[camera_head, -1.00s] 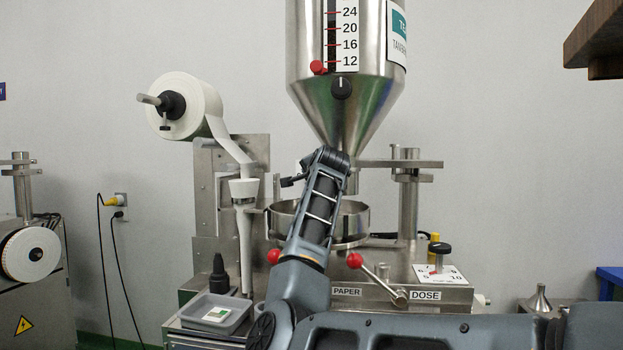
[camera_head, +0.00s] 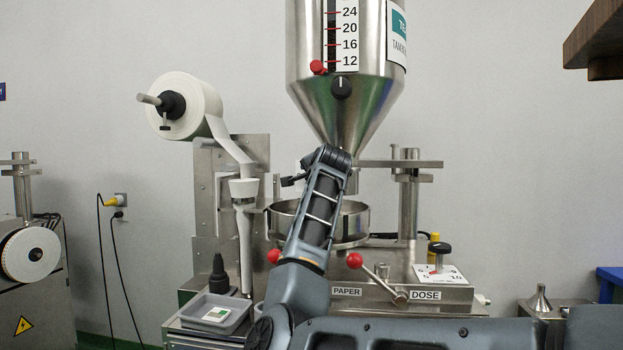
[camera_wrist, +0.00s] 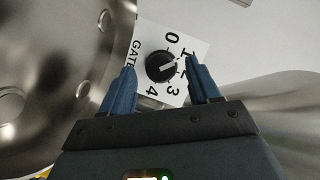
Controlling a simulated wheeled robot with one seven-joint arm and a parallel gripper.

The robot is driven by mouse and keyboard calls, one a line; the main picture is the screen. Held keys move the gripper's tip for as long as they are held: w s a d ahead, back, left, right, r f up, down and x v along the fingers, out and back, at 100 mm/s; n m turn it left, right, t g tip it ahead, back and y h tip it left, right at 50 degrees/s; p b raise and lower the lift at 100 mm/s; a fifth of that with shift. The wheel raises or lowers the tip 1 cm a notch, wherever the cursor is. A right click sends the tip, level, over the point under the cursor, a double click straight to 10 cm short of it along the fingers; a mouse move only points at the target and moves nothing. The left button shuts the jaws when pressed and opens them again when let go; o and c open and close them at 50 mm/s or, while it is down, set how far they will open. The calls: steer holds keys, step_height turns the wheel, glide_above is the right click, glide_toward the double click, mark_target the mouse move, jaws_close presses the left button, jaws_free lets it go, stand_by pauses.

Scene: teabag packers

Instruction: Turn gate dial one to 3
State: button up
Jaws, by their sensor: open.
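The gate dial (camera_wrist: 154,69) is a round black knob with a white pointer line, set on a white plate (camera_wrist: 192,41) with the word GATE. The numbers 0, 1, 3 and 4 show around it; the spot between 1 and 3 is partly covered by a finger. The pointer aims right and slightly up, near 1 or the mark after it; I cannot tell which exactly. My gripper (camera_wrist: 161,80) is open, its two blue fingers on either side of the knob in the picture. Contact cannot be told. In the head view my arm hides the fingertips and this dial.
A steel hopper (camera_head: 310,60) with another black knob (camera_head: 341,87) stands above my arm. A round steel pan (camera_head: 351,222) and red-ball levers (camera_head: 354,260) are close by. The DOSE dial plate (camera_head: 458,281) is at right. A paper roll (camera_head: 200,100) hangs left.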

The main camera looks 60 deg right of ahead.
steer(key=b+v, duration=0.1)
steer(key=v, duration=0.6)
stand_by(0.6)
